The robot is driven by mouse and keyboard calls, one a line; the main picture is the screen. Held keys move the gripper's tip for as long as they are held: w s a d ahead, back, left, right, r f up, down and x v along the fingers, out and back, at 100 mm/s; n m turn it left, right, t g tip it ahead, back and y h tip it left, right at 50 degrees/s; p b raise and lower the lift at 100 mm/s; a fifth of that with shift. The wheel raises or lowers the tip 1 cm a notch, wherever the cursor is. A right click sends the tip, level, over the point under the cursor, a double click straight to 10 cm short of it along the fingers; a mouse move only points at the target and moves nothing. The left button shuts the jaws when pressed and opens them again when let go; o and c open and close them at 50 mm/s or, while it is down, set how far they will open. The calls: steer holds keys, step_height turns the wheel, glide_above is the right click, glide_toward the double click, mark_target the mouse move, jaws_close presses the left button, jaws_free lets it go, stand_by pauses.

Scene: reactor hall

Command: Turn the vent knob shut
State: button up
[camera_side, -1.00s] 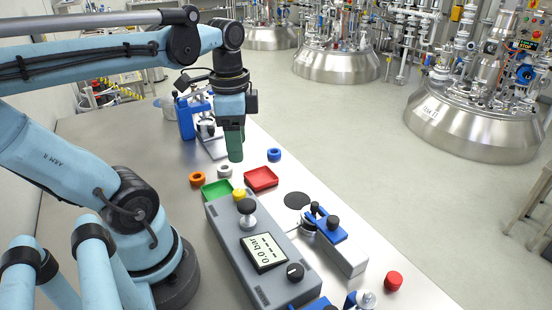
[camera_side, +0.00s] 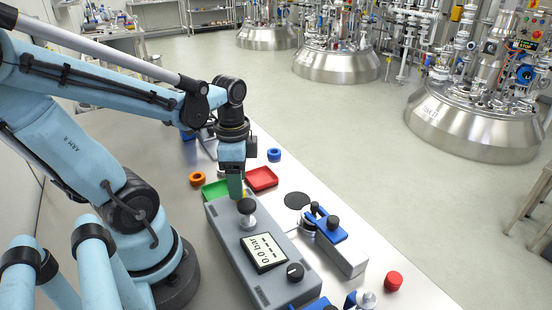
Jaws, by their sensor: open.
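A grey control box (camera_side: 222,232) lies on the bench with a tilted display (camera_side: 264,252) that reads 0.0 bar. A black round knob (camera_side: 246,206) stands on a silver stem near the box's far end. A smaller black dial knob (camera_side: 295,271) with a light mark sits nearer the front. No label shows which one is the vent knob. My gripper (camera_side: 236,190) points down, open, just behind and left of the stemmed knob. Its green fingers look close to the knob; I cannot tell whether they touch it. They mostly hide a yellow cap (camera_side: 243,193) there.
A green tray (camera_side: 213,190) and a red tray (camera_side: 262,179) lie behind the box. The bench's right strip is mostly clear.

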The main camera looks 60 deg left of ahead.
steer(key=shift+f, duration=1.2)
jaws_close()
